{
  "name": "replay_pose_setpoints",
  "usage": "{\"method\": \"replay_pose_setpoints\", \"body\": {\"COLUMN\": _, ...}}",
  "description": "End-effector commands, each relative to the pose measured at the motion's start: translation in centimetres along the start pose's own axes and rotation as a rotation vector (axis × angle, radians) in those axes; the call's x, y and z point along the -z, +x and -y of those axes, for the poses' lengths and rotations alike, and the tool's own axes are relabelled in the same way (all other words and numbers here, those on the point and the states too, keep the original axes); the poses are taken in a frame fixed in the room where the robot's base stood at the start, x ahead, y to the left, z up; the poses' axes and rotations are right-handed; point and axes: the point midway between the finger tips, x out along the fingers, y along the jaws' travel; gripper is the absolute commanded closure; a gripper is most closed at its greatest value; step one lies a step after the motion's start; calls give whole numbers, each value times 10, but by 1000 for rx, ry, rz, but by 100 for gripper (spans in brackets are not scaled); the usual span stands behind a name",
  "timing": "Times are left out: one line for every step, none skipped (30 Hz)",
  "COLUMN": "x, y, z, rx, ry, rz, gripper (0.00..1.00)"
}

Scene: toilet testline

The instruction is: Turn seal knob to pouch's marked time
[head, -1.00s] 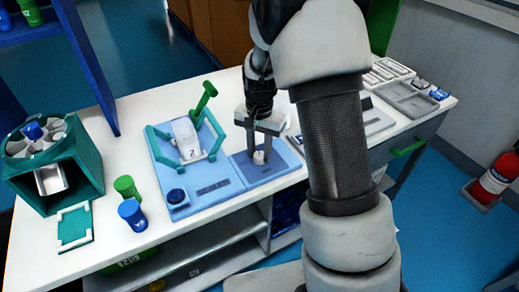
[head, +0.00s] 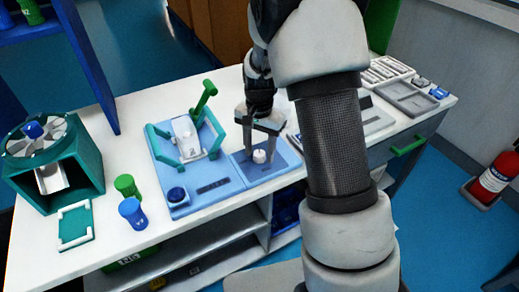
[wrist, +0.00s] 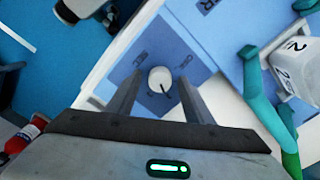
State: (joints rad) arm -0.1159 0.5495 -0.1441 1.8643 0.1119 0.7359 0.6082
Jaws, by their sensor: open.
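The white round knob (head: 259,157) sits on a blue panel (head: 283,164) at the front of the bench. It also shows in the wrist view (wrist: 160,78), with a dark pointer line and small dark marks around it, too blurred to read. My gripper (head: 259,149) points down over the knob. Its fingers are open, one on each side of the knob; I cannot tell whether they touch it. A white pouch (head: 184,130) marked 2 rests in the teal frame of the sealer (head: 212,190); it shows in the wrist view (wrist: 297,68) too.
The sealer's green lever (head: 204,98) stands up behind the frame, and a dark blue knob (head: 177,194) is at its front. Green (head: 126,187) and blue (head: 133,213) cylinders stand left of it. A teal machine (head: 55,165) is farther left. Grey trays (head: 410,98) are at right.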

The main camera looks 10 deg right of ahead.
Motion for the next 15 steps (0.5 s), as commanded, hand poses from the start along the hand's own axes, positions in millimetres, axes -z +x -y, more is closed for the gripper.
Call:
{"method": "replay_pose_setpoints", "body": {"x": 0, "y": 0, "z": 0, "rx": 0, "ry": 0, "rz": 0, "gripper": 53}}
{"method": "replay_pose_setpoints", "body": {"x": 0, "y": -1, "z": 0, "rx": 0, "ry": 0, "rz": 0, "gripper": 53}}
{"method": "replay_pose_setpoints", "body": {"x": 0, "y": -3, "z": 0, "rx": 1, "ry": 0, "rz": -1, "gripper": 53}}
{"method": "replay_pose_setpoints", "body": {"x": 0, "y": -6, "z": 0, "rx": 1, "ry": 0, "rz": -2, "gripper": 53}}
{"method": "replay_pose_setpoints", "body": {"x": 1, "y": -9, "z": 1, "rx": 2, "ry": -1, "rz": -2, "gripper": 53}}
{"method": "replay_pose_setpoints", "body": {"x": 1, "y": -14, "z": 1, "rx": 2, "ry": -1, "rz": -3, "gripper": 53}}
{"method": "replay_pose_setpoints", "body": {"x": 1, "y": -19, "z": 1, "rx": 2, "ry": -1, "rz": -2, "gripper": 53}}
{"method": "replay_pose_setpoints", "body": {"x": 1, "y": -24, "z": 1, "rx": 3, "ry": -1, "rz": -3, "gripper": 53}}
{"method": "replay_pose_setpoints", "body": {"x": 1, "y": -33, "z": 1, "rx": 4, "ry": -1, "rz": -4, "gripper": 53}}
{"method": "replay_pose_setpoints", "body": {"x": 1, "y": -39, "z": 1, "rx": 3, "ry": -1, "rz": -3, "gripper": 53}}
{"method": "replay_pose_setpoints", "body": {"x": 1, "y": -47, "z": 1, "rx": 4, "ry": -2, "rz": -4, "gripper": 53}}
{"method": "replay_pose_setpoints", "body": {"x": 1, "y": -57, "z": 1, "rx": 3, "ry": -2, "rz": -4, "gripper": 53}}
{"method": "replay_pose_setpoints", "body": {"x": 1, "y": -65, "z": 1, "rx": 4, "ry": -2, "rz": -5, "gripper": 53}}
{"method": "replay_pose_setpoints", "body": {"x": 1, "y": -72, "z": 1, "rx": 4, "ry": -2, "rz": -4, "gripper": 53}}
{"method": "replay_pose_setpoints", "body": {"x": 1, "y": -82, "z": 1, "rx": 4, "ry": -1, "rz": -5, "gripper": 53}}
